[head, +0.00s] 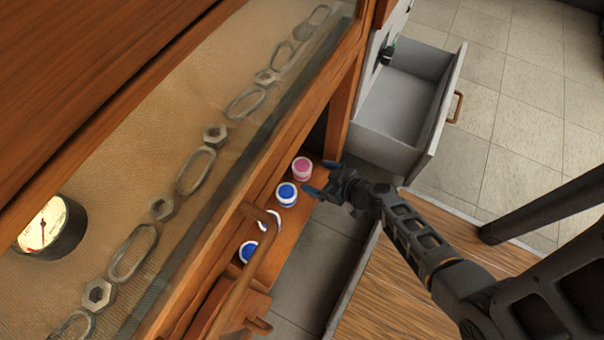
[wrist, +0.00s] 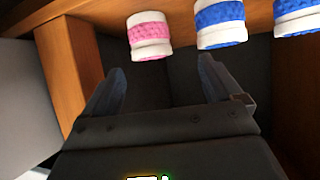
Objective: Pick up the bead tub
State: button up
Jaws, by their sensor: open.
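Several small white tubs with coloured bands stand in a row on a wooden shelf; which one is the bead tub I cannot tell. The pink tub (head: 301,168) is at the far end, with a blue tub (head: 287,194) beside it. Another blue tub (head: 248,251) and a mostly white one (head: 268,221) are lower left, partly hidden by a wooden bar. My gripper (head: 319,178) is open and empty, just right of the pink and blue tubs. In the wrist view, the pink tub (wrist: 149,36) and blue tub (wrist: 220,22) lie beyond my fingertips, apart from them.
A wooden post (head: 342,105) rises close to the pink tub. An open grey drawer (head: 400,106) with a wooden handle is at upper right. The wooden bar (head: 236,274) crosses in front of the nearer tubs. A dial gauge (head: 48,226) sits at left on the bench top.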

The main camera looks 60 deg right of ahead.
aim_at(305, 168)
jog(key=shift+w+d+f, duration=0.25)
jog(key=shift+w+f, duration=0.1)
jog(key=x, duration=0.2)
jog(key=b+x, duration=0.1)
jog(key=x, duration=0.4)
jog(key=shift+w+d+b, duration=0.2)
jog(key=shift+d+b, duration=0.15)
jog(key=shift+d, duration=0.1)
jog(key=shift+r, duration=0.1)
jog(key=c, duration=1.1)
